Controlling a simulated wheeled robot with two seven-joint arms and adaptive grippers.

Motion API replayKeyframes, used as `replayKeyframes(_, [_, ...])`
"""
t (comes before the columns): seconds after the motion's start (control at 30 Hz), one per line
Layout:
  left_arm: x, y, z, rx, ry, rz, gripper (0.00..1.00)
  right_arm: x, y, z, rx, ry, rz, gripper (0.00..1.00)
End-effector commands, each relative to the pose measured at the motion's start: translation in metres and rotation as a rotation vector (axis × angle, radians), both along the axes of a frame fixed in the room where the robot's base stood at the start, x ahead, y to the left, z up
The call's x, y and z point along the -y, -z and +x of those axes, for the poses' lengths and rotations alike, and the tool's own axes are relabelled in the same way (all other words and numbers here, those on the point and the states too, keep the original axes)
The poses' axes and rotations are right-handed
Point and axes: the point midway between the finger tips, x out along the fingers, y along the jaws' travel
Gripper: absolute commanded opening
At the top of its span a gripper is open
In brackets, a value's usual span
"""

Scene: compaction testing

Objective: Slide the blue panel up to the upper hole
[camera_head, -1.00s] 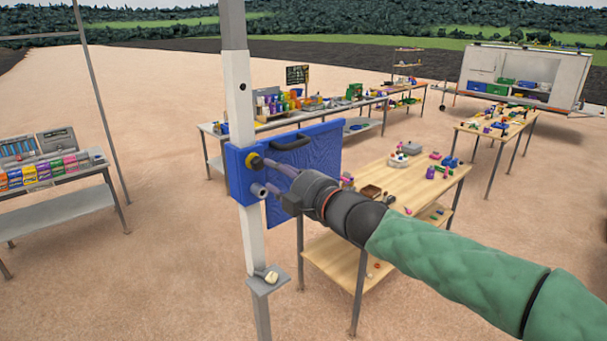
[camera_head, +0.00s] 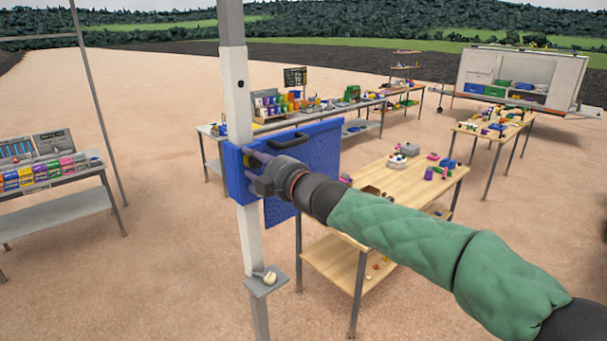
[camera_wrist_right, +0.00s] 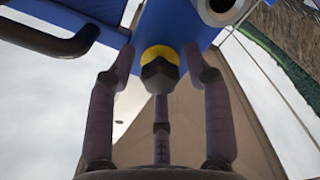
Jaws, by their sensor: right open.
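The blue panel (camera_head: 318,150) is mounted on the white post (camera_head: 251,235) by its blue sleeve, with a black handle (camera_head: 289,141) near its top edge. The upper hole (camera_head: 241,84) is a dark dot on the post, well above the sleeve. My right gripper (camera_head: 247,160) is open at the sleeve's front and partly hides it. In the right wrist view its purple-grey fingers (camera_wrist_right: 160,100) spread around a black knob (camera_wrist_right: 160,75) with a yellow collar, with gaps visible at the sides. The handle (camera_wrist_right: 45,40) shows there at upper left. My left gripper is out of view.
A small grey bracket (camera_head: 267,282) with a pale object sits lower on the post. A wooden table (camera_head: 410,190) with small items stands behind my right arm. A grey table (camera_head: 60,208) with coloured boxes is at left. The ground left of the post is open.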

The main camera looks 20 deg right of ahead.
Motion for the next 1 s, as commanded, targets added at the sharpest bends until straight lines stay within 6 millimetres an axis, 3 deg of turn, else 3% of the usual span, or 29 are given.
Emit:
replayKeyframes(0.17, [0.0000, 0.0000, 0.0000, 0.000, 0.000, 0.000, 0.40, 0.0001, 0.0000, -0.0002, 0.000, 0.000, 0.000, 0.51])
replayKeyframes(0.33, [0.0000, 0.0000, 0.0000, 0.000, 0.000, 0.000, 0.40, 0.0001, 0.0000, -0.0003, 0.000, 0.000, 0.000, 0.03])
replayKeyframes(0.37, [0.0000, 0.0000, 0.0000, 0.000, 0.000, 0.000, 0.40, 0.0001, 0.0001, -0.0003, 0.000, 0.000, 0.000, 0.00])
replayKeyframes(1.0, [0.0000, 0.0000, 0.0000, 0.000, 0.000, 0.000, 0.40, 0.0001, 0.0001, -0.0003, 0.000, 0.000, 0.000, 0.01])
